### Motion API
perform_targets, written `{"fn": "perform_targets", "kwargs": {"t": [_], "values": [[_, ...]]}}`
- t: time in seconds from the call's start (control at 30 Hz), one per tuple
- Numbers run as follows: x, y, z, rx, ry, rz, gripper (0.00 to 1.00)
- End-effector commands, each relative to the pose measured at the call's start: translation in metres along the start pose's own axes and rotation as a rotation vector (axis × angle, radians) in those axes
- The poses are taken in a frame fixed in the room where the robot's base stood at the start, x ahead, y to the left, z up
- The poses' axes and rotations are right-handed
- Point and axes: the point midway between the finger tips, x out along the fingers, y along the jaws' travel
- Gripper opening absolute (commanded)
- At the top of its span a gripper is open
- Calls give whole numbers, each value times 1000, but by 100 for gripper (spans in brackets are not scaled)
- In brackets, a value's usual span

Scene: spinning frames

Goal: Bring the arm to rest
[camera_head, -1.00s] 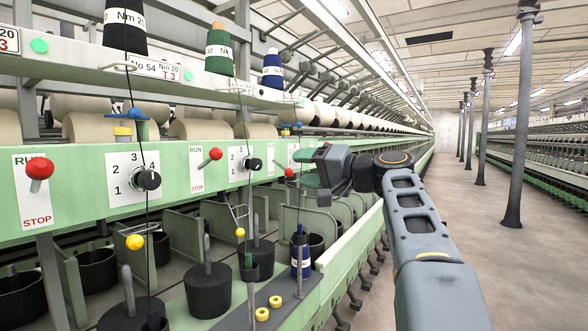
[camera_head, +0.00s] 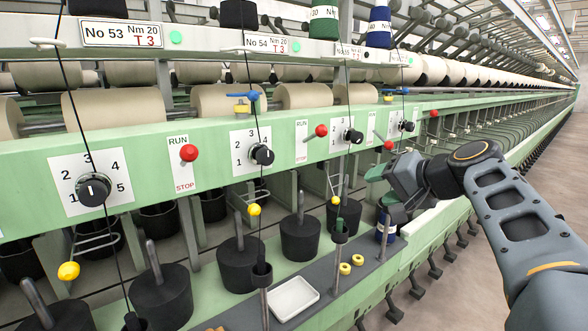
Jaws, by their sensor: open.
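My arm reaches in from the lower right in the head view and bends at a dark round joint. My gripper (camera_head: 377,188) is at its end, in front of the green machine rail (camera_head: 225,140), near a red-knobbed lever. Its green-tipped fingers point left and are small here; they are open, and nothing shows between them. A blue bobbin (camera_head: 386,228) stands just below the gripper, partly hidden by it.
A white tray (camera_head: 294,298) and two yellow rings (camera_head: 345,268) lie on the grey shelf. Dark pots, dials, such as the nearest dial (camera_head: 93,189), and red levers line the machine. The aisle floor (camera_head: 570,170) on the right is clear.

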Motion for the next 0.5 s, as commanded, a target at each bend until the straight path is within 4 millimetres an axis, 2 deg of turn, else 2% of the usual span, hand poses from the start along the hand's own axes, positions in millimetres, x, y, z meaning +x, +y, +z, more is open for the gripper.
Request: {"fn": "perform_targets", "kwargs": {"t": [0.03,0.17,0.3,0.4,0.5], "values": [[-7,-15,16,-24,-60,87,59],[-11,5,74,-121,-190,314,59],[-28,28,125,-264,-306,503,59],[-42,43,150,-363,-367,597,59],[-52,55,166,-443,-409,659,59]]}}
